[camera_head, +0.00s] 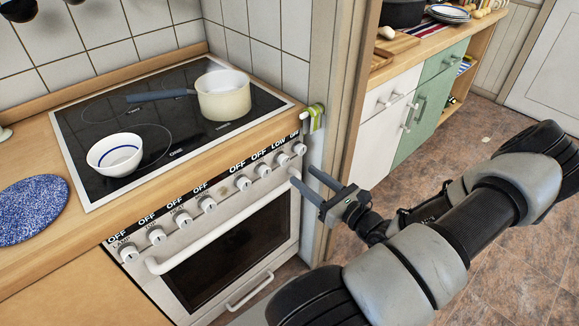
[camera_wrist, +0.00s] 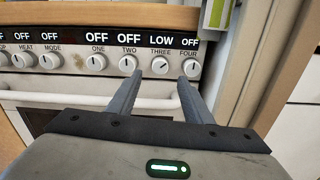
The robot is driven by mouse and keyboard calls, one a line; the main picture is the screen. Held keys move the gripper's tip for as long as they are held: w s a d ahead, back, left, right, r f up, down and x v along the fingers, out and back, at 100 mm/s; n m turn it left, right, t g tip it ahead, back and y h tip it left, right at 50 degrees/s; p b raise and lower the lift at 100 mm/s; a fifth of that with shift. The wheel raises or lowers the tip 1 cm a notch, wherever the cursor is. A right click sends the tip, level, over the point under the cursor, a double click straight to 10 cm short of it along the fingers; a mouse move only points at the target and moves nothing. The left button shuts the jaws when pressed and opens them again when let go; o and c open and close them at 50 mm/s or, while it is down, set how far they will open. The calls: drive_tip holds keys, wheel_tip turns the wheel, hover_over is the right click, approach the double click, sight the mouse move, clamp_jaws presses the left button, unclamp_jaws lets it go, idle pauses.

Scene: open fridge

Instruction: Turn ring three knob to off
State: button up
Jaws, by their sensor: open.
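The ring three knob (camera_wrist: 160,65) is white and round, under a display reading LOW, and its mark looks tilted. In the head view it is the second knob from the right (camera_head: 282,159) on the oven's front panel. My gripper (camera_head: 303,178) is open and empty, in front of the panel near its right end. In the wrist view its two fingers (camera_wrist: 160,80) reach toward the panel, with the ring three knob between their tips in the picture. The fingers appear apart from the knob.
Knobs one (camera_wrist: 96,62), two (camera_wrist: 128,63) and four (camera_wrist: 192,67) sit beside it, each reading OFF. The oven handle (camera_head: 215,232) runs below. A pot (camera_head: 222,95) and a bowl (camera_head: 115,155) stand on the hob. A wooden post (camera_head: 340,90) rises at right.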

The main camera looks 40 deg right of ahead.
sight(286, 162)
drive_tip(key=w, duration=0.5)
drive_tip(key=w+b, duration=0.1)
drive_tip(key=w, duration=0.2)
drive_tip(key=shift+a, duration=0.3)
drive_tip(key=shift+c, duration=0.4)
drive_tip(key=shift+s, duration=0.1)
drive_tip(key=c, duration=1)
drive_tip(key=shift+n, duration=0.4)
drive_tip(key=shift+r+n+p, duration=0.1)
drive_tip(key=shift+n+p, duration=0.5)
drive_tip(key=shift+p, duration=0.1)
drive_tip(key=shift+n+p, duration=0.55)
drive_tip(key=shift+n, duration=0.65)
drive_tip(key=n, duration=0.5)
drive_tip(key=shift+n, duration=0.3)
